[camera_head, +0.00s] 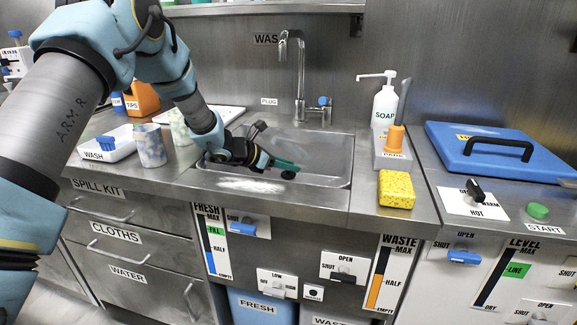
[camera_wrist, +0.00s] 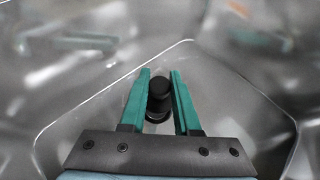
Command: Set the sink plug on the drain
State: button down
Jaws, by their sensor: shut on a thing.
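My gripper (camera_head: 287,166) reaches into the metal sink (camera_head: 325,179) from the left, its green fingers low in the basin. In the wrist view the two green fingers (camera_wrist: 160,88) are shut on the black sink plug (camera_wrist: 159,90), which sits between their tips. The plug also shows as a small dark knob (camera_head: 288,174) at the fingertips in the head view. A pale round edge shows just below the plug in the wrist view, perhaps part of the drain, mostly hidden by plug and fingers. I cannot tell whether the plug touches the sink floor.
The faucet (camera_head: 299,75) stands behind the basin. The soap bottle (camera_head: 384,103), a holder labelled PARK (camera_head: 391,153) and a yellow sponge (camera_head: 397,189) stand to the right. Patterned cups (camera_head: 150,146) and a WASH tray (camera_head: 105,148) are on the left.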

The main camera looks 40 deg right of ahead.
jog(key=shift+f+b, duration=0.65)
jog(key=shift+b, duration=0.35)
jog(key=c, duration=0.6)
grip_release()
jog(key=shift+c, duration=0.2)
jog(key=shift+r, duration=0.1)
jog(key=r+p, duration=0.1)
jog(key=p, duration=0.1)
jog(key=shift+r+p, duration=0.35)
jog(key=b+v, duration=0.1)
jog(key=v, duration=0.6)
jog(key=shift+a+f, duration=0.2)
jog(key=shift+w, duration=0.1)
